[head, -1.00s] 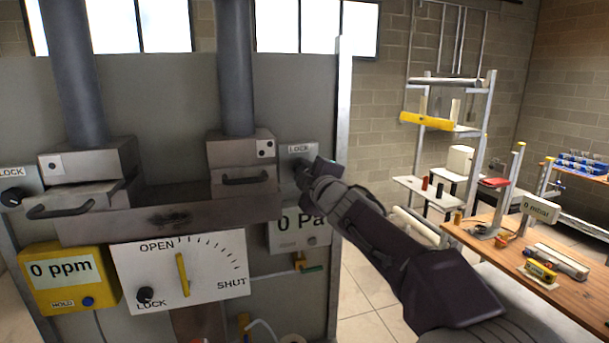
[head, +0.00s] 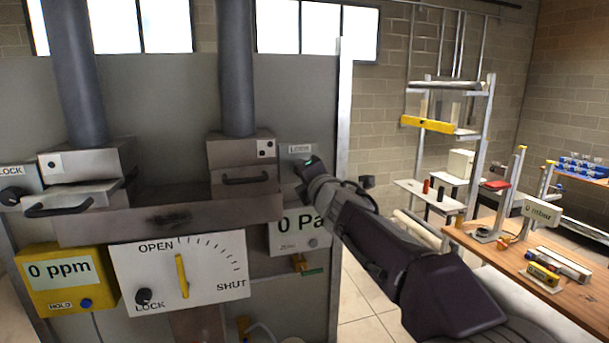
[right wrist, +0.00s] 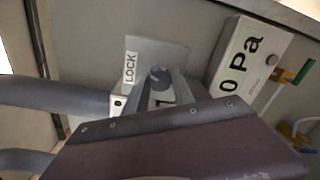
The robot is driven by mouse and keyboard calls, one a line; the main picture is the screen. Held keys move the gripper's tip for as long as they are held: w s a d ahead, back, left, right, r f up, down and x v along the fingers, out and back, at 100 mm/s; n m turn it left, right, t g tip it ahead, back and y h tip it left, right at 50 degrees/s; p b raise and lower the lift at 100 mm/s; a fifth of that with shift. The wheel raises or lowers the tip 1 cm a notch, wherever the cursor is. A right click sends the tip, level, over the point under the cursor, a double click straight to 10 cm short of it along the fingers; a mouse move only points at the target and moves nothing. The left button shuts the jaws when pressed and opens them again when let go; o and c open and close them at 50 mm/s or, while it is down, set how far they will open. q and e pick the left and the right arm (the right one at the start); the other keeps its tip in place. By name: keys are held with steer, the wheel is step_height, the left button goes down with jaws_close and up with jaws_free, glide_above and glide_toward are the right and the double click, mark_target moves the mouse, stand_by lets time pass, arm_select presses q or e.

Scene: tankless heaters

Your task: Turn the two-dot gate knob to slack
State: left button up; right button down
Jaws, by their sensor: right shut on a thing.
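The two-dot gate (head: 243,182) is the right-hand metal drawer with a dark handle, under a box with a white two-dot tag (head: 265,149). Its dark round knob (right wrist: 159,76) sits on a grey plate labelled LOCK (right wrist: 153,52), just right of the gate. My right gripper (right wrist: 163,88) is shut on this knob, one finger on each side. In the head view my right gripper (head: 308,171) hides most of the knob. I cannot read the knob's pointer or a slack mark. My left gripper is not in view.
A one-dot gate (head: 72,199) with its own LOCK knob (head: 12,196) is at left. Below are a yellow 0 ppm meter (head: 66,278), an OPEN–SHUT dial (head: 207,275) and a 0 Pa display (head: 292,236). A wooden workbench (head: 490,250) stands at right.

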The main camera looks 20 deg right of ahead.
steer(key=shift+f+n, duration=0.3)
steer(key=shift+n, duration=0.3)
steer(key=c, duration=1)
jaws_free()
steer(key=shift+c, duration=0.2)
steer(key=shift+s+r, duration=0.1)
steer(key=shift+r, duration=0.1)
